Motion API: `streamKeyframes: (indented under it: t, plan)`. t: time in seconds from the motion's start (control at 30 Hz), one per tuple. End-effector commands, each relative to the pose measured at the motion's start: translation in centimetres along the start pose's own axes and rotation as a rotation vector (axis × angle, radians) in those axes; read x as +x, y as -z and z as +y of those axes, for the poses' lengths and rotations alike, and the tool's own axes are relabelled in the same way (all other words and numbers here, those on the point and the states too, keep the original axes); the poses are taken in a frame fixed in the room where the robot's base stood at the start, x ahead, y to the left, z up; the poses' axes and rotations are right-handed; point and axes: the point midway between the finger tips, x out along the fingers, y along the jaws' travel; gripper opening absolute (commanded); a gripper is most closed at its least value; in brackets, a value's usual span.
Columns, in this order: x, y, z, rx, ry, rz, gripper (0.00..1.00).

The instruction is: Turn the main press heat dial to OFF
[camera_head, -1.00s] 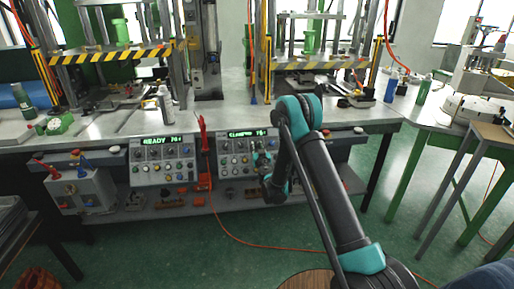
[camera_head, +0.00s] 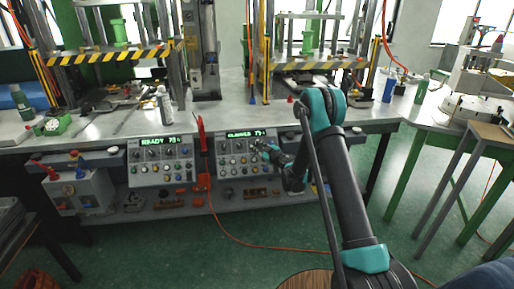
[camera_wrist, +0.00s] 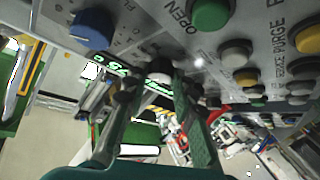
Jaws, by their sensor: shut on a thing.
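The right control panel (camera_head: 235,168), with a lit green display (camera_head: 246,134), is on the front of the bench in the head view. My gripper (camera_head: 262,146) is at its upper right part. In the wrist view the panel (camera_wrist: 215,70) fills the top, rolled over, and its display (camera_wrist: 150,88) is partly behind my fingers.
A blue knob (camera_wrist: 92,27), a green button (camera_wrist: 210,14) and several grey and yellow buttons crowd the panel near my fingers. The left panel (camera_head: 160,165) shows READY. A red-handled lever (camera_head: 201,135) stands between the panels. An orange cable crosses the floor.

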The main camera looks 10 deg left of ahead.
Motion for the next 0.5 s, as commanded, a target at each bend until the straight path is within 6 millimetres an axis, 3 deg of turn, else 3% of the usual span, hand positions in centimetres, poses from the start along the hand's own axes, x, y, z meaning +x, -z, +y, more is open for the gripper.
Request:
streamKeyframes:
  t: [0.5]
  plan:
    - [0.14, 0.19, 0.75, -0.371, 0.32, 0.0, 0.0]
